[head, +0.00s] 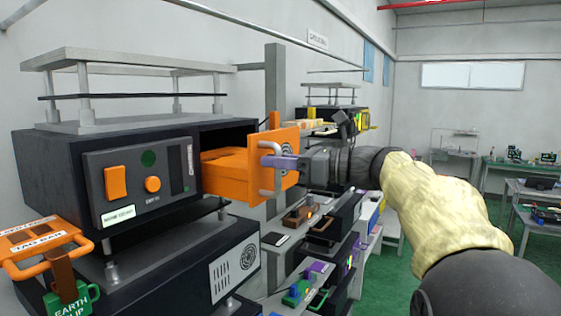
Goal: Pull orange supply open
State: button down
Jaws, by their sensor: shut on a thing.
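The orange supply (222,167) is a drawer-like unit in the right bay of a dark cabinet (55,165). Its orange front panel (288,150) stands well out from the cabinet face, with the orange body showing behind it. A grey metal handle (268,178) is on the panel. My gripper (272,162) comes from the right and is shut on the handle, its purple fingertips at the bar. The far side of the panel and part of the grip are hidden.
An orange tag (40,243) and a green earth clip (72,300) hang at the cabinet's lower left. A lower dark unit (190,275) sits beneath. More benches with equipment line the wall behind my arm. Green floor (400,265) is open at the right.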

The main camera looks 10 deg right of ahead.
jog(key=c, duration=1.5)
grip_release()
jog(key=shift+c, duration=0.2)
jog(key=shift+s+d, duration=0.1)
jog(key=b+v, duration=0.4)
jog(key=v, duration=1.3)
